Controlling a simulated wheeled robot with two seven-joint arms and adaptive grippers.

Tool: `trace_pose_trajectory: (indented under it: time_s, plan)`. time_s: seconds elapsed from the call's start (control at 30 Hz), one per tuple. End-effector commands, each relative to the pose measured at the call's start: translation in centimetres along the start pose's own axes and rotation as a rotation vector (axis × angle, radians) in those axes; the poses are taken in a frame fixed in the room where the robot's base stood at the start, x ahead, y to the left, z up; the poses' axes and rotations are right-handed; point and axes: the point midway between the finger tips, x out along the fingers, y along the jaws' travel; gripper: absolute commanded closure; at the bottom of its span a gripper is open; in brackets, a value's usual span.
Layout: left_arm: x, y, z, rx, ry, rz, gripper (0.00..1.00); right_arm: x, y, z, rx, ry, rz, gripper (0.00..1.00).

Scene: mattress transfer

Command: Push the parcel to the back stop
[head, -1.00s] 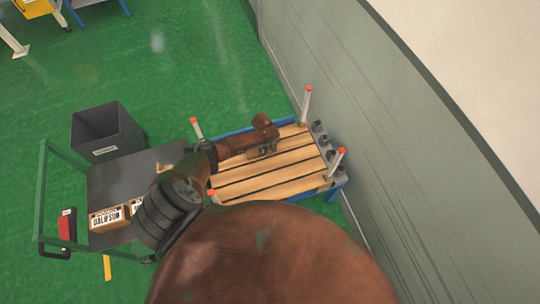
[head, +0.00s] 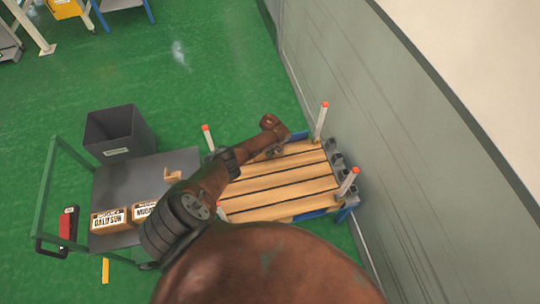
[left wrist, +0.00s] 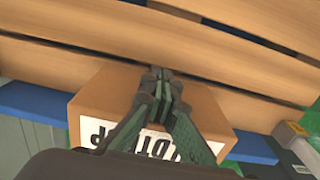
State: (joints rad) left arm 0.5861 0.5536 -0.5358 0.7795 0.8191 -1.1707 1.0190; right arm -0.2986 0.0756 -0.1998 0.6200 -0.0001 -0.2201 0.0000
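The parcel (left wrist: 105,100) is a brown cardboard box with a white label, in the middle of the left wrist view by the wooden slats. In the head view my left arm hides it. My left gripper (left wrist: 160,88) has its fingers together, in front of the box; I cannot tell whether they touch it. In the head view the left gripper (head: 275,152) is over the far side of the slatted table (head: 290,180). The back stop (head: 337,172) looks to be the grey strip with dark bumpers at the table's right end. My right gripper is not in view.
Red-tipped posts (head: 320,122) stand at the table's corners. A grey wall (head: 400,130) runs close to its right. A cart (head: 118,185) at left carries labelled boxes (head: 108,221). Green floor lies open beyond.

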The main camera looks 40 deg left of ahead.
Motion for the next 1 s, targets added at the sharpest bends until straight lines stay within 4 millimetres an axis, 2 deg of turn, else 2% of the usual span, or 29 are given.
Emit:
trace_pose_trajectory:
  time_s: [0.03, 0.27, 0.3, 0.4, 0.6, 0.8, 1.0]
  plan:
    - [-0.6, 0.2, 0.1, 0.000, 0.005, 0.004, 1.00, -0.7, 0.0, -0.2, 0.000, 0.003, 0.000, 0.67]
    - [-0.9, 0.5, 3.6, -0.002, -0.006, 0.002, 1.00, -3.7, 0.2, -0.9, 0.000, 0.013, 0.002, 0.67]
    - [-2.3, 0.6, 3.2, -0.002, -0.002, 0.006, 1.00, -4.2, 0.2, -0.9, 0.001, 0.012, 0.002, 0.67]
    - [-4.5, 0.5, 3.3, -0.002, -0.004, 0.004, 1.00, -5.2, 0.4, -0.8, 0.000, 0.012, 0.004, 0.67]
    - [-8.0, 0.5, 3.4, -0.001, -0.006, 0.002, 1.00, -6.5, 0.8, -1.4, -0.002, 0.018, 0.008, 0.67]
    - [-9.6, 0.4, 3.5, -0.002, -0.008, 0.000, 1.00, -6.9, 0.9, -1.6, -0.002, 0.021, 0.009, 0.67]
    - [-9.9, 0.4, 3.5, -0.002, -0.008, -0.001, 1.00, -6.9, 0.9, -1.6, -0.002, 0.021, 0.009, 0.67]
